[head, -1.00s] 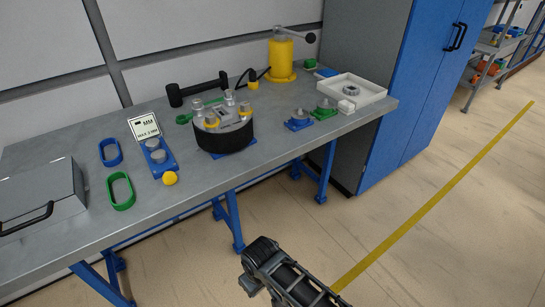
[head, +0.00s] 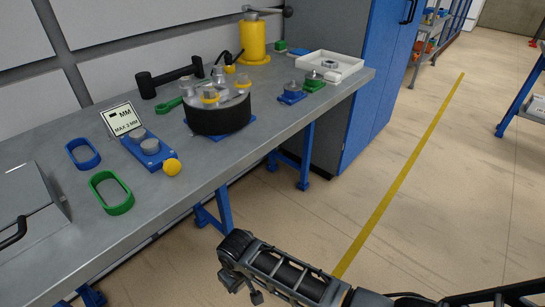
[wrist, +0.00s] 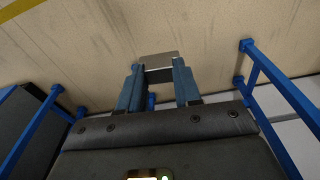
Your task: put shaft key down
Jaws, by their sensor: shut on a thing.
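In the wrist view my gripper (wrist: 161,76) is shut on a small flat grey piece, which I take to be the shaft key (wrist: 160,60). It juts out past the two blue-grey fingers, with only floor behind it. In the head view my arm (head: 290,277) is low in front of the workbench (head: 60,235), over the floor. I cannot make out the fingers or the key there.
The bench holds a black round fixture (head: 218,118), a blue base with grey discs (head: 150,146), a sign (head: 123,121), green (head: 111,192) and blue rings (head: 82,153), a grey box (head: 32,200), a yellow press (head: 252,42) and a white tray (head: 350,66).

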